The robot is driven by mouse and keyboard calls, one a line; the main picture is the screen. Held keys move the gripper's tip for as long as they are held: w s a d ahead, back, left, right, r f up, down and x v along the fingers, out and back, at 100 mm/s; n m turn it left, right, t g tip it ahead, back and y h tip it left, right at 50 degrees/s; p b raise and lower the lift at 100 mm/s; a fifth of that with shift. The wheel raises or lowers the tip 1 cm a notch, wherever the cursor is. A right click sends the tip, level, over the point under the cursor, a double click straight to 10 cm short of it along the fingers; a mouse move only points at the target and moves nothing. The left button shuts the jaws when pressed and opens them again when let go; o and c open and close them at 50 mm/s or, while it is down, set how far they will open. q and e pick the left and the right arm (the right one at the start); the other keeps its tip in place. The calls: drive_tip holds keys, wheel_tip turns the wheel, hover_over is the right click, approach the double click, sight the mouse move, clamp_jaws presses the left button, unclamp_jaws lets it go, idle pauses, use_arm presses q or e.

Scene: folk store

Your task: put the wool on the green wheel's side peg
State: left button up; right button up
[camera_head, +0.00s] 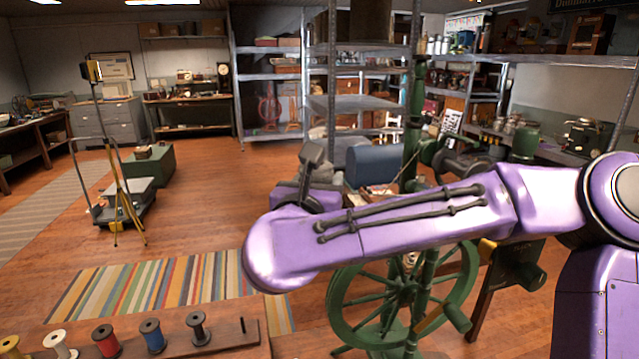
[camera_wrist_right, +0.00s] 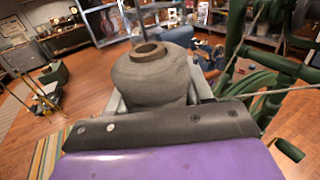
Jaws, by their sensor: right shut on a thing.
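The wool (camera_wrist_right: 155,78) is a grey, rounded spool with a brown ring at its top. My right gripper (camera_wrist_right: 160,98) is shut around its lower body and holds it in the air. In the head view my purple right arm hides most of this grip. The green wheel (camera_head: 345,318) stands behind and below my arm, its upper part covered. My left gripper is not in view.
A wooden rack (camera_head: 232,346) with several coloured thread spools is at the lower left. A green post (camera_head: 414,120) and thin cords rise above the wheel. A trolley (camera_head: 120,205) with a yellow tripod stands at the left. The striped rug and floor between are clear.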

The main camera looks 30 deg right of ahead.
drive_tip(key=o, duration=1.1)
drive_tip(key=shift+f, duration=0.1)
drive_tip(key=shift+a, duration=0.1)
drive_tip(key=b+v, duration=0.4)
drive_tip(key=v, duration=0.6)
drive_tip(key=shift+s+a, duration=0.1)
drive_tip(key=shift+s, duration=0.05)
